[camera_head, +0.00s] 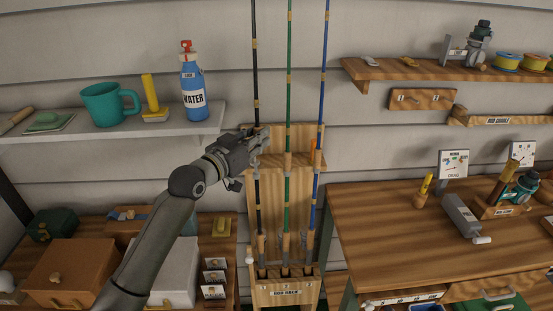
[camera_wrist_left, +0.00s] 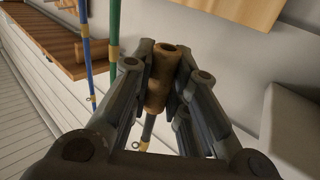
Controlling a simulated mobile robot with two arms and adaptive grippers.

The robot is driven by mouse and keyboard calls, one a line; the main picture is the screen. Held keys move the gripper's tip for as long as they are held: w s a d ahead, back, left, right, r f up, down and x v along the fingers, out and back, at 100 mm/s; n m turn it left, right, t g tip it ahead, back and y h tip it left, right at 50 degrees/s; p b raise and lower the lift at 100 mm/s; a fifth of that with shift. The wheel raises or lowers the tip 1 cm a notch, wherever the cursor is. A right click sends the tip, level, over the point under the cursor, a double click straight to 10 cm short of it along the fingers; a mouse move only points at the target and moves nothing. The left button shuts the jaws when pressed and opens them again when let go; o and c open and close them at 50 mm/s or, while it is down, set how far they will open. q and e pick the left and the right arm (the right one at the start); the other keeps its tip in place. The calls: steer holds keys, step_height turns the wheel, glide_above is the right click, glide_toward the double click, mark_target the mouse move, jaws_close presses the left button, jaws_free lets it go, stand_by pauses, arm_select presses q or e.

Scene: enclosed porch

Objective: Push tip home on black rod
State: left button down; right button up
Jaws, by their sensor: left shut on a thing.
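The black rod stands at the left of the rod rack (camera_head: 285,292). Its thin upper part (camera_head: 255,70) rises above my left gripper (camera_head: 258,148), and its lower part (camera_head: 258,205) stands below it. My left gripper is shut on a brown cork-like sleeve (camera_wrist_left: 159,80) of the black rod; the sleeve also shows between the fingers in the left wrist view. One end of the sleeve looks open there, and a dark shaft (camera_wrist_left: 148,130) leaves the other end. The joint is hidden by the gripper in the head view, so I cannot tell how the parts meet. My right gripper is not in view.
A green rod (camera_head: 289,110) and a blue rod (camera_head: 322,110) stand close to the right. A shelf with a water bottle (camera_head: 193,88) and teal mug (camera_head: 105,104) is at left. A wooden bench (camera_head: 400,225) stands at right.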

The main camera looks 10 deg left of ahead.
arm_select(q)
steer(key=shift+a+r+y, duration=0.2)
steer(key=shift+a+y, duration=0.1)
steer(key=shift+a, duration=0.15)
steer(key=shift+w+a+f, duration=0.1)
steer(key=shift+w+a, duration=0.1)
steer(key=shift+w, duration=0.05)
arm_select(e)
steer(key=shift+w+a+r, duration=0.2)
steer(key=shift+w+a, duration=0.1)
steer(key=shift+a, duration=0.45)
arm_select(q)
steer(key=shift+s+d+p, duration=0.15)
steer(key=shift+p, duration=0.2)
steer(key=shift+f+b, duration=0.6)
steer(key=shift+f, duration=0.15)
steer(key=shift+f+b, duration=0.7)
steer(key=shift+f, duration=0.65)
steer(key=shift+s, duration=0.1)
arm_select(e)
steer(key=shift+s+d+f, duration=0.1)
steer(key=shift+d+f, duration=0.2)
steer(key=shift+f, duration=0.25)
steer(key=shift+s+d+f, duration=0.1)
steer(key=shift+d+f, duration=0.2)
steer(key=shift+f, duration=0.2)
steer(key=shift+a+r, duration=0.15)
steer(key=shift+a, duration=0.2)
